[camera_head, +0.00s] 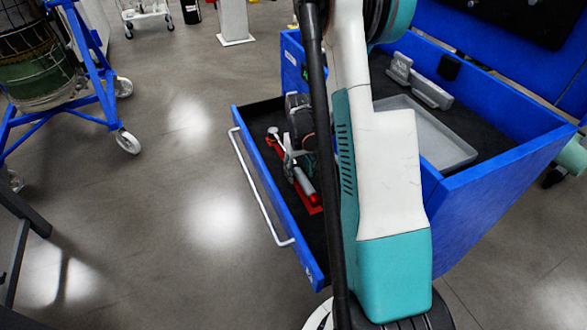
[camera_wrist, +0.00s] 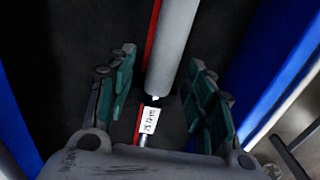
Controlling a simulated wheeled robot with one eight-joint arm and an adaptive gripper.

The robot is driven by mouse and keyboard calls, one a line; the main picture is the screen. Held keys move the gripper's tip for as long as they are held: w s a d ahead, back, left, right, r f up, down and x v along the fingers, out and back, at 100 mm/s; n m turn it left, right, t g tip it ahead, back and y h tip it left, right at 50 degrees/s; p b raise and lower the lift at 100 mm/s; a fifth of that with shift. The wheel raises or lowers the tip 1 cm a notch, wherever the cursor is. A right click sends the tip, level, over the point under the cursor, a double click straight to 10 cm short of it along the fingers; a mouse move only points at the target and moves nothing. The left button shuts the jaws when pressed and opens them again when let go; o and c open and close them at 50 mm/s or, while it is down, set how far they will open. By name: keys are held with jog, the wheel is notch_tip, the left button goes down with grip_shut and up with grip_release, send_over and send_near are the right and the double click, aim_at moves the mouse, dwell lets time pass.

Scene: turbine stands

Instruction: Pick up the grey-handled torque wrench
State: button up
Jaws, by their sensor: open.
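The torque wrench with a grey handle (camera_head: 304,181) lies in the open drawer (camera_head: 259,182), beside a red strip (camera_head: 313,209). In the wrist view its grey cylindrical handle (camera_wrist: 175,42) runs down from the top between my fingers, with a white printed label (camera_wrist: 149,120) below it. My gripper (camera_wrist: 164,75) is open, one green-padded finger on each side of the handle, with visible gaps. Whether the fingertips are level with the handle I cannot tell.
The drawer has a blue front wall and a white bar handle (camera_head: 258,188). My arm covers the drawer's right side. A grey tray (camera_head: 430,135) sits on the blue cart's top. A blue wheeled stand (camera_head: 95,70) is at the left. The floor between is clear.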

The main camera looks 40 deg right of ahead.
notch_tip(320, 180, down, 2)
jog(key=shift+f+b, duration=0.2)
jog(key=shift+b, duration=0.1)
grip_shut()
jog(key=shift+r, duration=0.1)
notch_tip(320, 180, up, 20)
jog(key=p, duration=0.7)
jog(key=shift+p, duration=0.4)
